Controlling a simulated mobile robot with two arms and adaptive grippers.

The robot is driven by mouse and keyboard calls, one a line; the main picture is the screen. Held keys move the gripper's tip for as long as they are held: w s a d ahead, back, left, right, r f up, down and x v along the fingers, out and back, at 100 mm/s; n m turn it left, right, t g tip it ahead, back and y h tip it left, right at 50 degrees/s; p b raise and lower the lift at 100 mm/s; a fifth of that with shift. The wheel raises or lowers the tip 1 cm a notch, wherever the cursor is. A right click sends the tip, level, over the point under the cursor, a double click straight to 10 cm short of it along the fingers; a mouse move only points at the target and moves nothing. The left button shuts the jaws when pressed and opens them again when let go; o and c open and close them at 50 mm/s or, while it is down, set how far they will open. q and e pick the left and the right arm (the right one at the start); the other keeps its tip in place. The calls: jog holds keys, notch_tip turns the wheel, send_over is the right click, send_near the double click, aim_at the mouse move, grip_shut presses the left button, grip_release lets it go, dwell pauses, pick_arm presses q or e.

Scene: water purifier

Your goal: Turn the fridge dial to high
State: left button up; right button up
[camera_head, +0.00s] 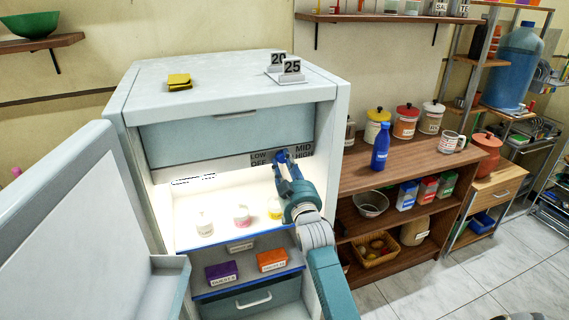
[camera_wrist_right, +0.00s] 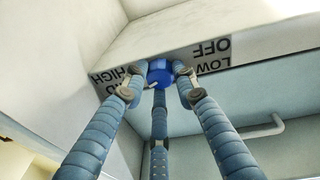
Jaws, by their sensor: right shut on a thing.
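The fridge (camera_head: 233,88) stands with its door (camera_head: 75,215) open to the left. The blue dial (camera_wrist_right: 160,72) is on a grey label plate inside, under the upper compartment. The plate reads OFF, LOW, MID and HIGH; in the wrist view the words appear upside down. In the head view the dial is mostly hidden behind my right gripper (camera_head: 284,168). In the right wrist view the fingers of my right gripper (camera_wrist_right: 158,82) are closed around the dial. A small light mark shows at the dial's edge, but its setting is hard to read. My left gripper is out of view.
A purple box (camera_head: 221,272) and an orange box (camera_head: 271,260) sit lower. A wooden shelf unit (camera_head: 400,160) with a blue bottle (camera_head: 380,147) and jars stands close on the right.

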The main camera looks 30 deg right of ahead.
jog(key=shift+f, duration=0.25)
jog(key=o, duration=1.1)
jog(key=shift+o, duration=0.2)
jog(key=shift+r, duration=0.1)
jog(key=shift+s, duration=0.1)
jog(key=v, duration=1.1)
jog(key=shift+s+a, duration=0.2)
jog(key=shift+s, duration=0.15)
